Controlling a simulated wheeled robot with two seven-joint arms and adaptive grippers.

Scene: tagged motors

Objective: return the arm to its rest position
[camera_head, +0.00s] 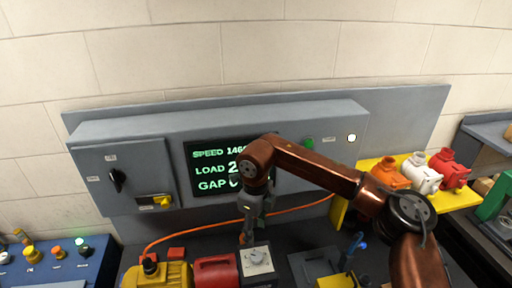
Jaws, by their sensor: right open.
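My right arm, copper-coloured, comes in from the lower right and bends down in front of the grey control cabinet (140,150). My right gripper (247,232) points down, open, close above or behind the grey box with a dial (258,262); the exact gap cannot be told. Nothing shows between its fingers. My left gripper does not show. A yellow motor (165,276) and a red motor (214,271) stand at the front. Orange (388,173), white (422,176) and red (449,168) motors stand on a yellow stand (462,199) at right.
The cabinet's screen (210,171) shows green text, partly hidden by my arm. An orange cable (185,233) runs along the dark bench. A blue-handled item (354,246) stands right of the dial box. A blue console (60,268) is at left, a green machine (492,203) at far right.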

